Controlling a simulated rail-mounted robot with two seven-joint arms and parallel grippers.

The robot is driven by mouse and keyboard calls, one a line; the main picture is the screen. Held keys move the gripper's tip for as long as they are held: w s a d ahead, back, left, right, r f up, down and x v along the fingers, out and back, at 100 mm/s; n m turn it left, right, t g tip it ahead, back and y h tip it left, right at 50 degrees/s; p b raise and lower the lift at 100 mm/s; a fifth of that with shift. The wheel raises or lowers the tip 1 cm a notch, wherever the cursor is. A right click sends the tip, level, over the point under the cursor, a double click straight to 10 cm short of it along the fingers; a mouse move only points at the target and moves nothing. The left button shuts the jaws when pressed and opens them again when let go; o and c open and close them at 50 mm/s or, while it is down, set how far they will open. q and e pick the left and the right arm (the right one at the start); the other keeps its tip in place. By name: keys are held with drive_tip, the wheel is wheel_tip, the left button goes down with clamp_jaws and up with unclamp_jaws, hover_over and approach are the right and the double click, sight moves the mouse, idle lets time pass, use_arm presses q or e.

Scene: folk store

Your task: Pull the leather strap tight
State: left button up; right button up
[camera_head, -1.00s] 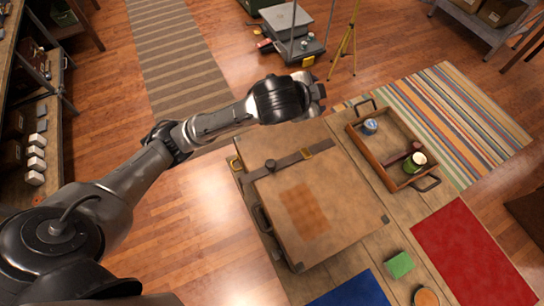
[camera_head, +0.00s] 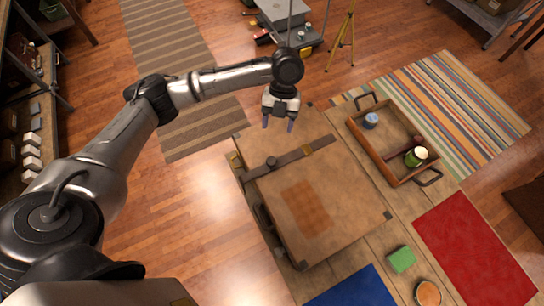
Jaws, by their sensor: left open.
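A brown leather strap (camera_head: 290,159) lies across the far part of a tan suitcase (camera_head: 345,200). It has a brass buckle (camera_head: 307,150) toward its right part and a dark round piece (camera_head: 271,161) toward its left. The suitcase lies flat and closed on a wooden table, with an orange-brown patch on its lid. My left gripper (camera_head: 279,124) is open and empty, fingers pointing down, above the suitcase's far edge and just beyond the strap in the picture. It appears apart from the strap. My right gripper is not in view.
A wooden tray (camera_head: 372,152) with a blue tin (camera_head: 371,120), a green jar (camera_head: 416,156) and a dark-handled tool stands right of the suitcase. A green sponge-like block (camera_head: 401,259), a blue cloth (camera_head: 352,290) and a red cloth (camera_head: 475,250) lie nearer. Open floor is at left.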

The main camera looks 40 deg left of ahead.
sight(272, 160)
use_arm(q)
drive_tip(key=shift+m, duration=0.9)
drive_tip(key=p+x, duration=0.1)
drive_tip(key=x, duration=1.2)
drive_tip(key=shift+f, duration=0.45)
